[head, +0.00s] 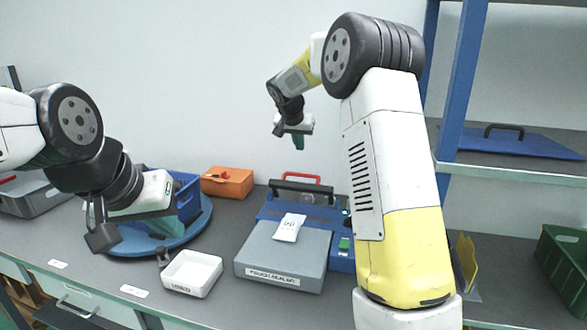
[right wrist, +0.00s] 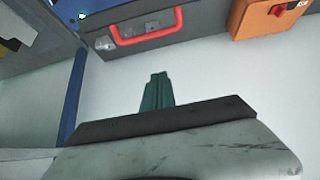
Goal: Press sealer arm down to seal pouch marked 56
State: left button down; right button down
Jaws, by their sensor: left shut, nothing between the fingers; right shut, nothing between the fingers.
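The pouch sealer (head: 283,273) is a grey block with a name label on its front, and a blue body stands behind it. Its arm has a black handle (head: 301,187) at the back and looks raised. A white pouch (head: 289,227) lies on the sealer's top; its marking is small and I cannot read it surely. My right gripper (head: 297,141) is shut and empty, in the air above and behind the sealer, apart from the handle. Its teal fingers (right wrist: 160,92) show closed in the right wrist view. My left gripper (head: 103,236) is shut and empty, left of the white tray.
A white tray (head: 192,284) stands left of the sealer. A blue crate (head: 187,200) sits on a round blue turntable (head: 205,222). An orange box (head: 241,187) and a red-handled grey case (right wrist: 120,44) are at the back. A green crate (head: 560,262) and blue shelf post (head: 459,80) are right.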

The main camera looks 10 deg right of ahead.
jog(key=x, duration=1)
jog(key=s, duration=0.1)
jog(key=s+a+f, duration=0.1)
jog(key=s, duration=0.1)
jog(key=shift+s+a+f, duration=0.1)
jog(key=shift+s+a, duration=0.15)
jog(key=shift+s, duration=0.05)
